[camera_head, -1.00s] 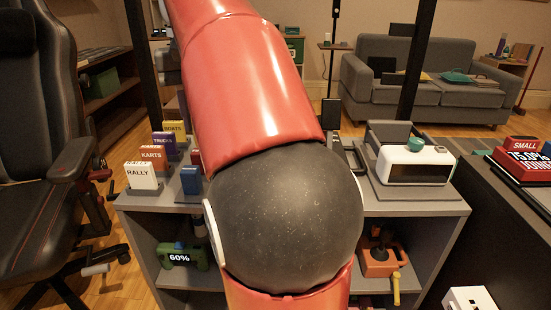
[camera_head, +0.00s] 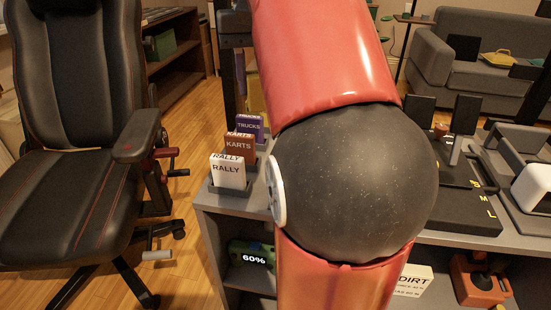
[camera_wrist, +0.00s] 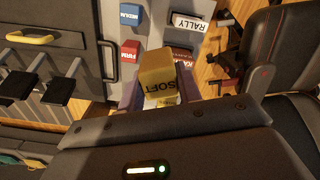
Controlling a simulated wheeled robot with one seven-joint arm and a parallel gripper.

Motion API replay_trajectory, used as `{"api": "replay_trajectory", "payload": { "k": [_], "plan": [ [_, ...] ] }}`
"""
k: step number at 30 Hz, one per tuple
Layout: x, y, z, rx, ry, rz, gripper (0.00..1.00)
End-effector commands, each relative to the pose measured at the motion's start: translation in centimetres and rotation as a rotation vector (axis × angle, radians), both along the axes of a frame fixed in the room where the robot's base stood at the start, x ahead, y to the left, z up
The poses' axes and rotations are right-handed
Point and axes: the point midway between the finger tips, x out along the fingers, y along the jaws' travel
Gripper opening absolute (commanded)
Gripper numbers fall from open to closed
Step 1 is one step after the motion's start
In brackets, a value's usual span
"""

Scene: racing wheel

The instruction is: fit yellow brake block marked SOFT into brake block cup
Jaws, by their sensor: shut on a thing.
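In the wrist view my gripper (camera_wrist: 158,94) is shut on the yellow brake block marked SOFT (camera_wrist: 158,72). The block sits between the two fingers, with its lettering facing the camera. A blue block marked MEDIUM (camera_wrist: 130,17) and a red block marked FIRM (camera_wrist: 130,51) sit on the grey surface beyond it, apart from the held block. In the head view my arm hides the gripper and the yellow block. I cannot make out the brake block cup in either view.
A pedal unit (camera_head: 455,205) stands on the grey shelf top (camera_head: 465,238); its pedals also show in the wrist view (camera_wrist: 62,88). Upright cards, including RALLY (camera_head: 228,172) and KARTS (camera_head: 240,148), stand at the shelf's left. A black chair (camera_head: 85,140) is further left, above open floor.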

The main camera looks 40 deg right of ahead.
Motion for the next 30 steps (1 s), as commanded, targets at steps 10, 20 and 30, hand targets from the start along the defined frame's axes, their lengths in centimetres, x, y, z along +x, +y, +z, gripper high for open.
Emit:
{"api": "replay_trajectory", "payload": {
  "k": [10,20,30],
  "plan": [
    [-0.1,0.0,-9.7,0.001,0.003,0.000,0.10],
    [0.0,0.0,-13.3,0.000,0.000,0.001,0.10],
    [0.0,0.0,-16.8,0.000,-0.001,0.001,0.10]
  ]
}}
